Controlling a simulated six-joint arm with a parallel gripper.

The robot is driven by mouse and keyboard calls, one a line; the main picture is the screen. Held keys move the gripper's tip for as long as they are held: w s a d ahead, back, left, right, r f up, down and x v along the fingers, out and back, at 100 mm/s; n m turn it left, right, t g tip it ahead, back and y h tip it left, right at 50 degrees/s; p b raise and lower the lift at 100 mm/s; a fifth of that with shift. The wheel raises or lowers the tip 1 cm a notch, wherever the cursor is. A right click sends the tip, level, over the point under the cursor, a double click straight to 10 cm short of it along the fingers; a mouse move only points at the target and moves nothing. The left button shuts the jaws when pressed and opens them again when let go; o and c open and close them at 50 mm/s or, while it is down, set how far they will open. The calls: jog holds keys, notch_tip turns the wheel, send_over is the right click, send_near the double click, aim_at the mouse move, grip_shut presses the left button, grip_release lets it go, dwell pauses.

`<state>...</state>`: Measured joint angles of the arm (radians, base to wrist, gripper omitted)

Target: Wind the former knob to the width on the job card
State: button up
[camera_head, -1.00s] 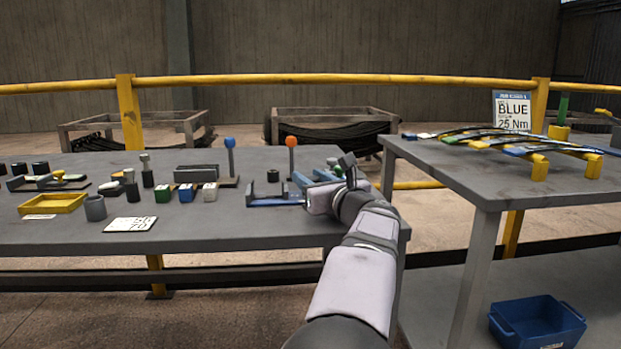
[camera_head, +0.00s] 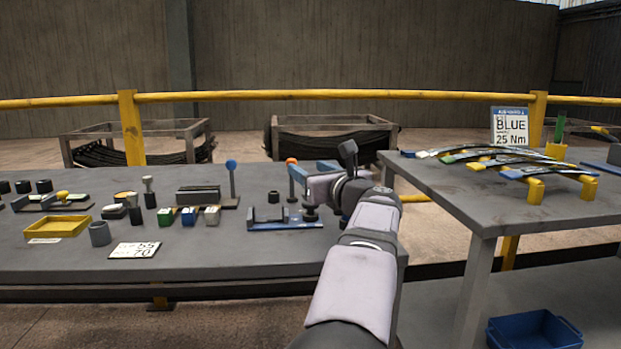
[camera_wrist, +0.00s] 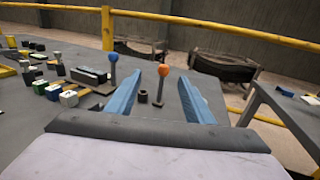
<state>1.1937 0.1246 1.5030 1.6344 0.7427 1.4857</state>
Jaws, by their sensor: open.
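A blue-based fixture (camera_head: 285,225) with dark upright parts stands near the right end of the left bench; I take it for the former. A dark round part at its right end (camera_head: 309,213) may be its knob, partly crowded by my arm. My gripper (camera_head: 312,168) is above and behind the fixture, apart from it, with its blue fingers open and empty. The fingers also show in the wrist view (camera_wrist: 166,95), pointing across the bench. A white card (camera_head: 134,250) on the front of the bench reads 55 and 70. A sign (camera_head: 510,126) reads BLUE 25 Nm.
A blue-topped lever (camera_head: 231,165) and an orange-topped lever (camera_head: 291,162) stand close to my gripper. Several small blocks, a grey cup (camera_head: 99,234) and a yellow tray (camera_head: 57,228) are farther left. The right bench (camera_head: 480,205) carries curved leaf springs.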

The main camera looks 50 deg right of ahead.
aim_at(311, 208)
jog(key=shift+r+p, duration=0.4)
jog(key=shift+r, duration=0.75)
jog(key=shift+c, duration=1.4)
jog(key=shift+f+p, duration=0.3)
jog(key=shift+p, duration=0.2)
jog(key=shift+n+y, duration=0.6)
jog(key=shift+y, duration=0.1)
jog(key=f+p, duration=0.1)
jog(key=p, duration=0.1)
jog(key=s+a+f+p, duration=0.1)
jog(key=f+p, duration=0.3)
jog(key=shift+s+a+p, duration=0.15)
jog(key=shift+s+p, duration=0.15)
jog(key=shift+s, duration=0.1)
jog(key=shift+m+h, duration=0.3)
jog(key=shift+h, duration=0.4)
jog(key=s+f+p, duration=0.1)
jog(key=s+a+f+p, duration=0.2)
jog(key=s, duration=0.1)
jog(key=shift+f+p, duration=0.35)
jog(key=shift+p, duration=0.05)
jog(key=shift+s+f+m, duration=0.3)
jog(key=shift+s+f, duration=0.05)
jog(key=shift+b+x, duration=0.3)
jog(key=shift+x, duration=3.4)
